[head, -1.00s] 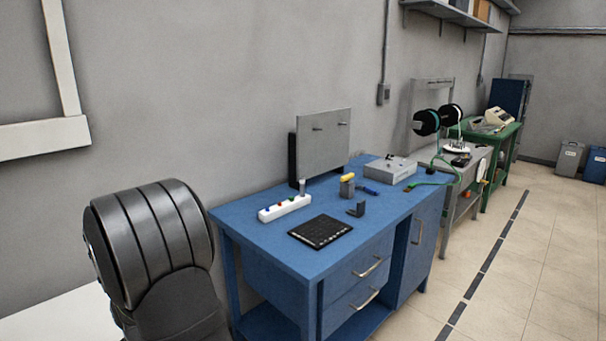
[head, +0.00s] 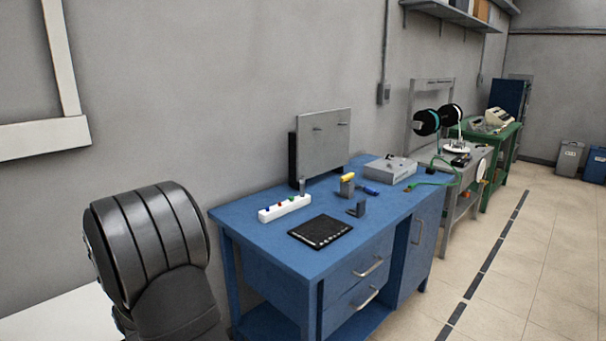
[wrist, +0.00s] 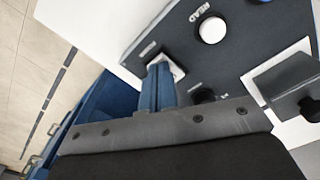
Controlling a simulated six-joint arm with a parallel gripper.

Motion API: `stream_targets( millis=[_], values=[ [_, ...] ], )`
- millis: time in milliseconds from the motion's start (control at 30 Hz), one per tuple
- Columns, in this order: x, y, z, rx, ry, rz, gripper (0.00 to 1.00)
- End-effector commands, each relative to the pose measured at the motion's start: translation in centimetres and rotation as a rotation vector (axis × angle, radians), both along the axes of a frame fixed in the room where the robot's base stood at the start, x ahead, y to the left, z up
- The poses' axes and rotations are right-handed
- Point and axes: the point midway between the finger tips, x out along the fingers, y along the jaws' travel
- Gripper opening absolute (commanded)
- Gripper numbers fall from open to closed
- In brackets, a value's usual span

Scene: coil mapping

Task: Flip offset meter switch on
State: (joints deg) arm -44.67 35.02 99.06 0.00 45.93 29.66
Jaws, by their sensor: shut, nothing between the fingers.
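In the wrist view, a dark instrument panel (wrist: 232,62) lies tilted across the picture. It carries a round white button (wrist: 212,30) marked READ. A small white plate (wrist: 177,69) shows at my fingertips and looks like the switch mount. The switch lever and its position are mostly hidden by the fingers, so I cannot tell on from off. My gripper (wrist: 158,72) is shut with its blue fingers together and empty. Its tips are at the white plate; I cannot tell whether they touch it. The head view does not show my gripper or this panel clearly.
A dark knob (wrist: 203,95) sits close to the fingers. A white square (wrist: 280,72) with a dark block is on the right. In the head view, a blue bench (head: 270,230) holds a white strip (head: 284,208), a black pad (head: 320,231) and a grey box (head: 390,170).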

Motion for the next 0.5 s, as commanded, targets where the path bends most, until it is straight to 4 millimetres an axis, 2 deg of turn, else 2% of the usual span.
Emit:
stream_targets(
  millis=[267,500],
  values=[
    [0.0,0.0,-0.3,0.0,0.0,0.0,0.0],
    [0.0,0.0,1.3,0.001,-0.001,0.0,0.0]
  ],
)
